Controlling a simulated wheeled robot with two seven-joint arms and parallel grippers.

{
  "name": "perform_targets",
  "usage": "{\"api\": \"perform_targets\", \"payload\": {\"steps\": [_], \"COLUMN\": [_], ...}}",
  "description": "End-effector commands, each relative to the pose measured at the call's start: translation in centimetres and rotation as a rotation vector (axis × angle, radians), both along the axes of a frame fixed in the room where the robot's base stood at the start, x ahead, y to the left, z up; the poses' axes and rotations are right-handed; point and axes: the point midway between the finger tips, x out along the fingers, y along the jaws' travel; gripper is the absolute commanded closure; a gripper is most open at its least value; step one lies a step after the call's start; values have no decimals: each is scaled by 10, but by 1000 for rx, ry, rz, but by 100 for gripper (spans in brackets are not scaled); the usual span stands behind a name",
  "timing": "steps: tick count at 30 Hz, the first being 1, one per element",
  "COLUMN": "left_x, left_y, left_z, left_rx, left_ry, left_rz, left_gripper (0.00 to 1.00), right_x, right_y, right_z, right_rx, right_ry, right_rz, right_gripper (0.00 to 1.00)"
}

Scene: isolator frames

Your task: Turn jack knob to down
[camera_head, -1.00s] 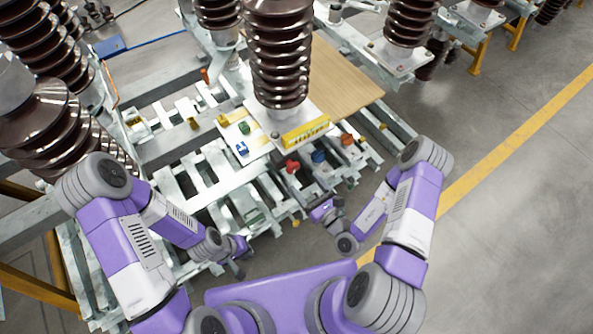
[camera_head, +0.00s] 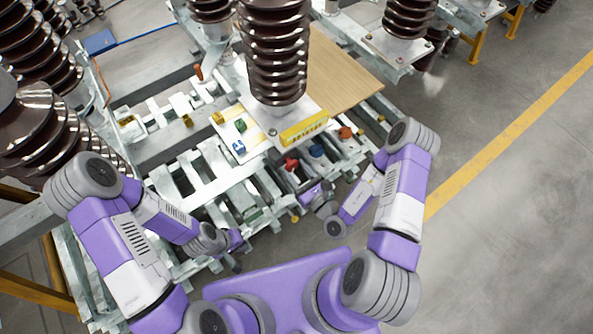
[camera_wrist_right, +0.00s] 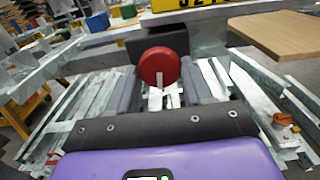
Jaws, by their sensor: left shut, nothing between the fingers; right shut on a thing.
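A round red knob (camera_head: 290,164) sits at the front of the metal frame. In the right wrist view the red knob (camera_wrist_right: 159,66) faces me, with a pale line running from its middle straight down. My right gripper (camera_head: 297,178) reaches the knob from the front. In the wrist view its two dark fingers (camera_wrist_right: 160,88) stand on either side of the knob, and the gripper is shut on it. The exact contact is partly hidden. My left gripper (camera_head: 234,262) is shut and empty, low over the front left of the frame, apart from the knob.
A yellow labelled block (camera_head: 304,130) is behind. Tall brown ribbed insulators (camera_head: 273,50) and a wooden board (camera_head: 338,75) stand further back. Open floor lies right.

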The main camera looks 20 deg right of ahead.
Motion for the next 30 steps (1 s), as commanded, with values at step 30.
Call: {"api": "perform_targets", "payload": {"steps": [30], "left_x": [0], "left_y": [0], "left_z": [47], "left_rx": [0], "left_ry": [0], "left_rz": [0], "left_gripper": [100], "right_x": [0], "right_y": [1], "right_z": [3], "right_rx": [525], "right_ry": [190], "right_rz": [-2], "right_gripper": [80]}}
